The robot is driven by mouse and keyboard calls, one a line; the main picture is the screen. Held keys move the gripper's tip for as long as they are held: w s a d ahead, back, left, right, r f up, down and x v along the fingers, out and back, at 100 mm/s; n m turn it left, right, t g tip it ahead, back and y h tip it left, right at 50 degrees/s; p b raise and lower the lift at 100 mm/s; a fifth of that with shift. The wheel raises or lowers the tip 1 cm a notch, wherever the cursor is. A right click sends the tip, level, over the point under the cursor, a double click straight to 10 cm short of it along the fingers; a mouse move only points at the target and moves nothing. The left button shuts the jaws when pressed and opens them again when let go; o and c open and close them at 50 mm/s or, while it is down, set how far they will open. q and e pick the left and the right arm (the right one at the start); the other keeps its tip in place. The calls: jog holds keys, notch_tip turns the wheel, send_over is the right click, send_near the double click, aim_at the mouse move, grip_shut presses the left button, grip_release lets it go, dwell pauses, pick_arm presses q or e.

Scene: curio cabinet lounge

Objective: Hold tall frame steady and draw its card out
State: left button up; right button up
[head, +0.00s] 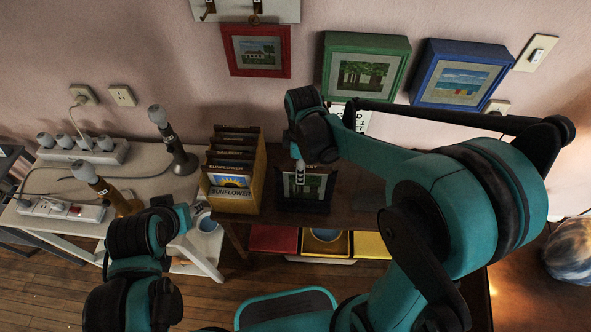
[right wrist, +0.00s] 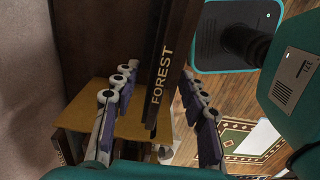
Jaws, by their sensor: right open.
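The tall frame (head: 304,190) is dark, with a dim tree picture, and stands upright on the brown table right of a yellow box. In the right wrist view its dark top edge (right wrist: 171,45) bears the word FOREST. My right gripper (head: 298,160) is above it; in the right wrist view its fingers (right wrist: 158,76) are spread on either side of that edge, with visible gaps. No separate card can be made out. My left gripper (head: 181,218) is low at the left, apart from the frame; its fingers are mostly hidden by its arm.
The yellow box (head: 255,186) holds several dark frames, the front one labelled SUNFLOWER. A white side table (head: 150,160) at left carries lamps and power strips. Red and yellow trays (head: 272,239) lie below the table. Red, green and blue framed pictures (head: 366,70) hang behind.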

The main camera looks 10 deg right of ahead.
aim_at(304, 189)
notch_tip(304, 189, down, 8)
jog(key=b, duration=0.3)
jog(key=shift+f, duration=0.2)
grip_shut()
jog(key=c, duration=0.7)
grip_release()
grip_shut()
jog(key=shift+s+f, duration=0.15)
dwell(0.5)
jog(key=o, duration=0.7)
grip_release()
